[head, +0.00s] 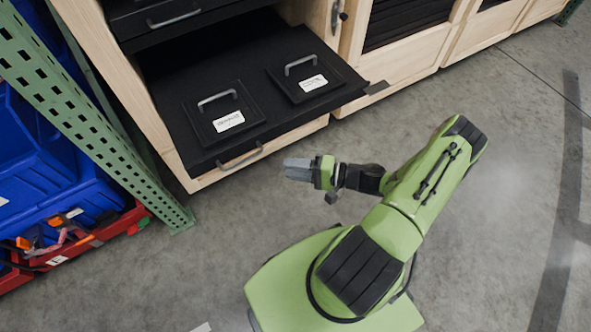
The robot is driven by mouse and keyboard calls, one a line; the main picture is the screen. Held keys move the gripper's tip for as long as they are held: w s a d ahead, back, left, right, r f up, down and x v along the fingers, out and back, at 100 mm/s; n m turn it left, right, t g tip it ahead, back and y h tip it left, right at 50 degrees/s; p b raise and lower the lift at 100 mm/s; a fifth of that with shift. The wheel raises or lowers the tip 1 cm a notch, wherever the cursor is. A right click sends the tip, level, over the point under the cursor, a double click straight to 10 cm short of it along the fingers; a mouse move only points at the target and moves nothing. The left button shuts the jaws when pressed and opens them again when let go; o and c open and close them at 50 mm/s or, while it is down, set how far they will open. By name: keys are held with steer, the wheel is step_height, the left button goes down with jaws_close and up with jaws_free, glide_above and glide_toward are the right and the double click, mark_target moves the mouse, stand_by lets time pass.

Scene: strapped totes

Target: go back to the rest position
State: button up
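My gripper (298,169) is at the end of my green arm, above the concrete floor in front of the wooden cabinet. It points left in the head view. Its grey fingers look close together, but I cannot tell whether they are open or shut. I see nothing hanging from it. A black pull-out drawer (262,126) stands open just beyond the gripper, apart from it.
Two black lidded compartments with handles and white labels, one left (224,110) and one right (304,77), are in the drawer. A green perforated rack post (75,115) stands at left, beside blue totes (40,165) and red ones (127,221). Floor at right is clear.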

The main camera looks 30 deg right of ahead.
stand_by(0.4)
steer(key=s+a+r+n+g+h, duration=0.25)
steer(key=s+r+h, duration=0.2)
steer(key=r, duration=0.55)
steer(key=s+a+r+n+g+h+p, duration=0.15)
steer(key=s+r+n+h, duration=0.35)
steer(key=r, duration=0.5)
steer(key=s+a+r+n+g+h+b, duration=0.1)
steer(key=s+a+r+n+h, duration=0.15)
steer(key=s+r, duration=0.55)
step_height(320, 180, up, 14)
steer(key=w+p, duration=0.2)
steer(key=p, duration=1)
steer(key=shift+w+d, duration=0.2)
steer(key=shift+d, duration=0.05)
steer(key=shift+r, duration=0.1)
